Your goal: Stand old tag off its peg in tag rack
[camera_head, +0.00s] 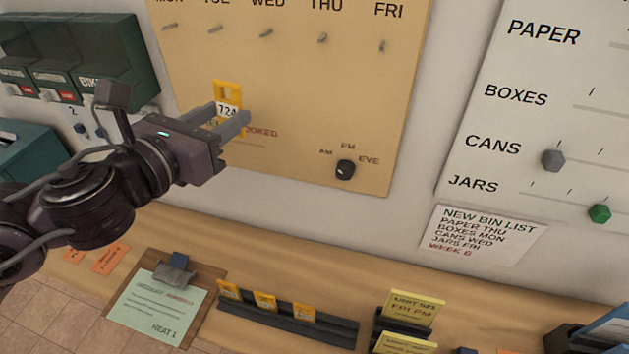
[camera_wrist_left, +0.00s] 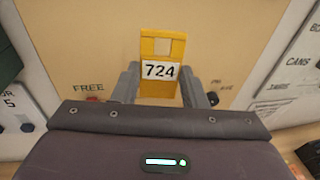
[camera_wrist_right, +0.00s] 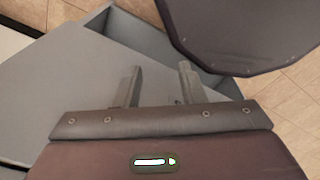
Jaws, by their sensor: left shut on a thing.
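A yellow tag (camera_head: 229,90) marked 724, with a square hole near its top, is upright in front of the tan day board (camera_head: 300,95). It also shows in the left wrist view (camera_wrist_left: 162,48). My left gripper (camera_head: 230,116) is shut on the tag's lower sides. The tag sits below the pegs in the day row; whether a peg is behind it I cannot tell. The black tag rack (camera_head: 335,327) on the counter holds several yellow tags towards its left, with bare room at its right. My right gripper (camera_wrist_right: 160,75) is open and empty, seen only in its wrist view.
A clipboard (camera_head: 157,305) lies left of the rack, and a holder with yellow cards (camera_head: 413,306) stands right of it. A black dial (camera_head: 345,169) is low on the board. A white slider board (camera_head: 520,110) hangs at right. Green boxes (camera_head: 85,60) are at left.

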